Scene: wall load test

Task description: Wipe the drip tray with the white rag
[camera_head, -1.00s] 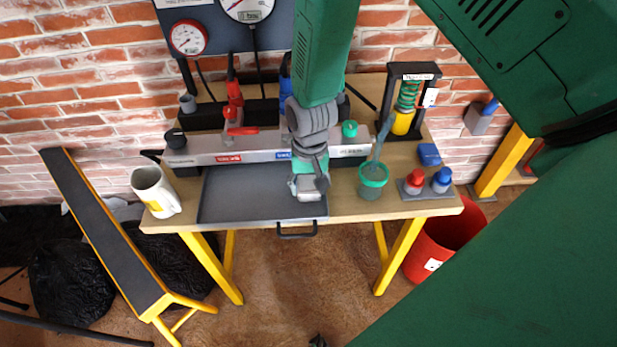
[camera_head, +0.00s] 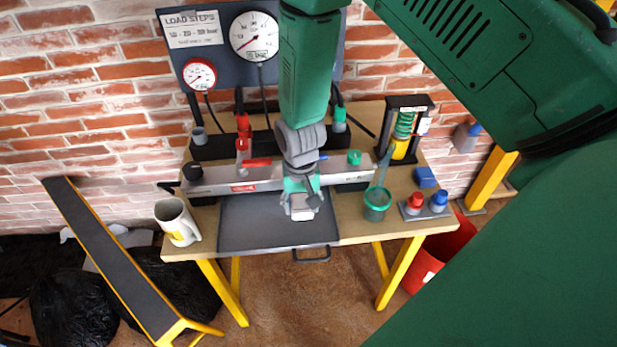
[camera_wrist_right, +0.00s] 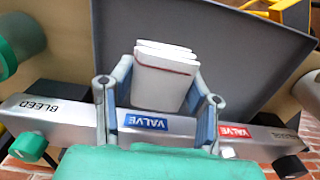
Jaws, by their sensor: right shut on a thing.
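The dark grey drip tray (camera_head: 250,228) lies on the front of the wooden bench, its handle at the front edge. It also shows in the wrist view (camera_wrist_right: 235,40). My right gripper (camera_head: 302,208) is over the right part of the tray. In the wrist view the gripper (camera_wrist_right: 163,88) is shut on the white rag (camera_wrist_right: 162,80), a folded white piece with a red stripe, held between the two fingers. The rag is over the tray; I cannot tell whether it touches the surface. My left gripper is not in view.
A silver valve manifold (camera_head: 225,186) runs behind the tray. A white mug (camera_head: 178,222) stands left of the tray. A green cup (camera_head: 376,204) and red and blue knobs (camera_head: 415,203) stand to the right. A red bucket (camera_head: 440,255) is on the floor.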

